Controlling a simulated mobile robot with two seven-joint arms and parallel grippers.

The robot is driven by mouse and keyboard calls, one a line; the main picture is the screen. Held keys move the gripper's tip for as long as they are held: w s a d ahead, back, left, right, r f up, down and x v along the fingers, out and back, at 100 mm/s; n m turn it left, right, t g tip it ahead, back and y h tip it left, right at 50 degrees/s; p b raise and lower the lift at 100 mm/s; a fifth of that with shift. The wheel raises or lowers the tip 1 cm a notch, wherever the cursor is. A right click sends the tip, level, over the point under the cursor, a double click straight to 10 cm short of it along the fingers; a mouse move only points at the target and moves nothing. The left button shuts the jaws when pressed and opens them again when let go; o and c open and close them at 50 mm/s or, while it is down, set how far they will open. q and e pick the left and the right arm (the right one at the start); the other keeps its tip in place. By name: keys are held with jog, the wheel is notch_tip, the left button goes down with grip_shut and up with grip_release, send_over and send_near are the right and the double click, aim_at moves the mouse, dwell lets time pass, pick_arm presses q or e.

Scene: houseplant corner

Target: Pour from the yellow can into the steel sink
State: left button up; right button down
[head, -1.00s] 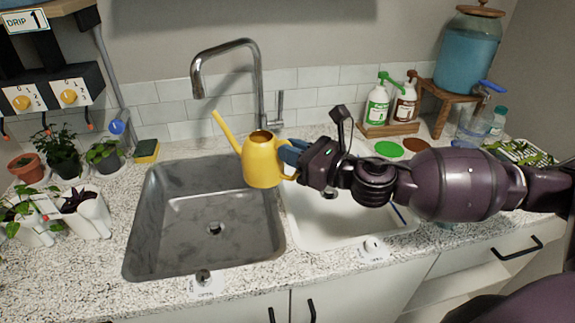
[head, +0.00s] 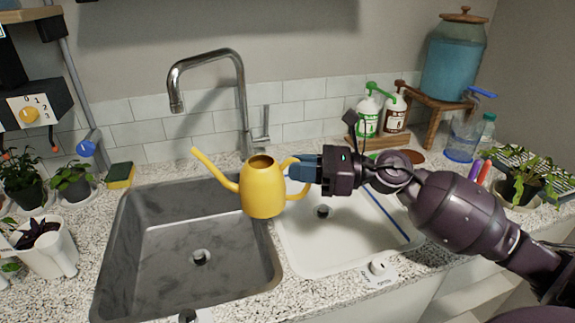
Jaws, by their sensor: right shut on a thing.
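The yellow can (head: 262,190) is a small watering can with a long spout pointing up and left and a handle on its right. It is held in the air over the right part of the steel sink (head: 155,235), near the divider with the white basin. It looks about upright. My right gripper (head: 300,172) is shut on the can's handle, coming in from the right. The steel sink is grey, with a drain (head: 201,257) in its floor. No water stream shows. My left gripper is not in view.
A chrome faucet (head: 240,90) arches behind the steel sink. The white basin (head: 335,235) lies under my right arm. Potted plants (head: 72,182) and a sponge (head: 121,175) stand at left. Pump bottles (head: 367,117) and a blue dispenser (head: 452,62) stand at right.

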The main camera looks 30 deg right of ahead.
jog(key=shift+n+g, duration=0.3)
jog(key=shift+g, duration=0.3)
jog(key=f, duration=0.2)
jog(key=w+a+f+b, duration=0.1)
jog(key=f, duration=0.1)
jog(key=w+f+b, duration=0.1)
jog(key=f, duration=0.1)
jog(key=shift+a+f, duration=0.2)
jog(key=shift+f, duration=0.05)
jog(key=shift+s+r+h+p, duration=0.2)
jog(key=shift+r+h+p, duration=0.1)
jog(key=shift+r+p, duration=0.4)
jog(key=shift+w+f, duration=0.1)
jog(key=shift+f, duration=0.1)
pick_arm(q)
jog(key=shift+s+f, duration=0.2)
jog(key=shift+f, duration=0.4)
